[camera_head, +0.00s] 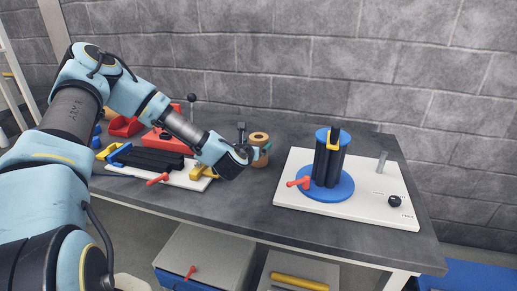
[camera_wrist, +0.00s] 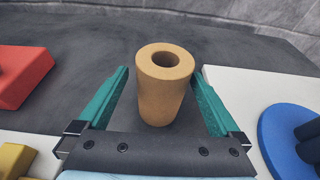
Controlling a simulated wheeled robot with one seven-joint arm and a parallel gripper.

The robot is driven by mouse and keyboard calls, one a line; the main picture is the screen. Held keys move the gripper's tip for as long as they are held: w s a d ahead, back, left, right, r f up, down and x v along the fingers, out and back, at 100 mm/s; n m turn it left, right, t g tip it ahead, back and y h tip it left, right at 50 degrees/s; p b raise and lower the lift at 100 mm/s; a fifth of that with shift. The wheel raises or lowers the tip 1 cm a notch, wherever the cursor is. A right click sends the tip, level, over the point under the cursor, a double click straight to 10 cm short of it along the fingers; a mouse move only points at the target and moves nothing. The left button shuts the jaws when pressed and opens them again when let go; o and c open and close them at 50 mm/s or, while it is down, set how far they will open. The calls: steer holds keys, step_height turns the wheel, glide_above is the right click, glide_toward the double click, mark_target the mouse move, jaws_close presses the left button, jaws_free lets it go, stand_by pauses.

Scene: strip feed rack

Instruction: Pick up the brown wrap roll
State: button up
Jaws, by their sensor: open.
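The brown wrap roll (camera_head: 260,147) stands upright on the dark tabletop, left of the white board. In the wrist view the brown wrap roll (camera_wrist: 163,92) is a tan cylinder with a round hole in its top. My gripper (camera_wrist: 160,85) is open, with one green finger on each side of the roll. Gaps show between the roll and both fingers, so it is not gripped. In the head view my gripper (camera_head: 258,152) is at the roll, and the arm hides part of the area beside it.
A white board (camera_head: 350,205) with a blue round base (camera_head: 340,190) and black posts stands to the right. To the left are a red block (camera_wrist: 22,75), black bars (camera_head: 148,160) and yellow parts.

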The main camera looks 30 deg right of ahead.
steer(key=p+x, duration=0.2)
steer(key=x, duration=0.2)
steer(key=shift+d+p, duration=0.3)
steer(key=shift+d, duration=0.05)
steer(key=shift+w+d+f, duration=0.3)
steer(key=shift+w, duration=0.15)
steer(key=c, duration=1.4)
